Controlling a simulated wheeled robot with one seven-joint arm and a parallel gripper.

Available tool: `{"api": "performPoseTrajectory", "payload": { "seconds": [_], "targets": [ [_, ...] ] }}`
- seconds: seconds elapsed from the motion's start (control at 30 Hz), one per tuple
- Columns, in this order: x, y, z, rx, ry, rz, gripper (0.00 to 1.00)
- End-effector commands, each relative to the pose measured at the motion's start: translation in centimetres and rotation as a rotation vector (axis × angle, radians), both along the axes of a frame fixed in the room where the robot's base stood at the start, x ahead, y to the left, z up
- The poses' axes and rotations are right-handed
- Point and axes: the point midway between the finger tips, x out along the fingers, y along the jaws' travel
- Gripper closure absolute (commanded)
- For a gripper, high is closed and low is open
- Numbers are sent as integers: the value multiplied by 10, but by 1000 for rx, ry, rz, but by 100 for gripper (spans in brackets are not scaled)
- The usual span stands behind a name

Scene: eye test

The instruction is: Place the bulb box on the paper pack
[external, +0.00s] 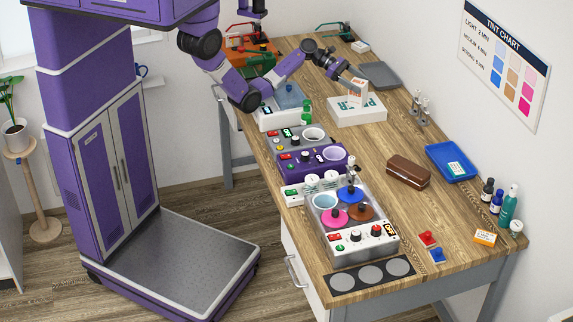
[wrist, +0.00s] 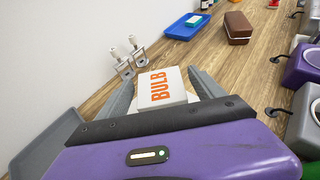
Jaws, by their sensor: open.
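The bulb box (external: 357,94) is small and white with orange lettering. In the external view it stands on the paper pack (external: 372,118), a flat white block with green letters; its base seems to rest on the pack's top. My open gripper (external: 352,82) is at the upper part of the box. In the wrist view the bulb box (wrist: 172,88), marked BULB, sits between the two grey fingers of my gripper (wrist: 160,77), with a finger on each side. The paper pack cannot be made out in the wrist view.
A brown case (external: 408,172) and a blue tray (external: 437,153) lie farther along. Several machines line the left edge.

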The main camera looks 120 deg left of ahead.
Motion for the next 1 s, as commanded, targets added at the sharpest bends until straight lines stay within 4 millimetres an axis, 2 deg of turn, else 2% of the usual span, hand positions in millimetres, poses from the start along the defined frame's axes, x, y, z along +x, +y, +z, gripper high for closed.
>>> {"api": "performPoseTrajectory", "payload": {
  "seconds": [0.17,0.27,0.7,0.9,1.0],
  "targets": [
    [0,0,2,1,0,1,22],
    [-9,1,7,1,-2,2,22],
    [-87,1,38,1,0,3,22],
    [-107,0,47,1,-1,0,22],
    [-110,0,48,0,-1,0,22]
  ]
}}
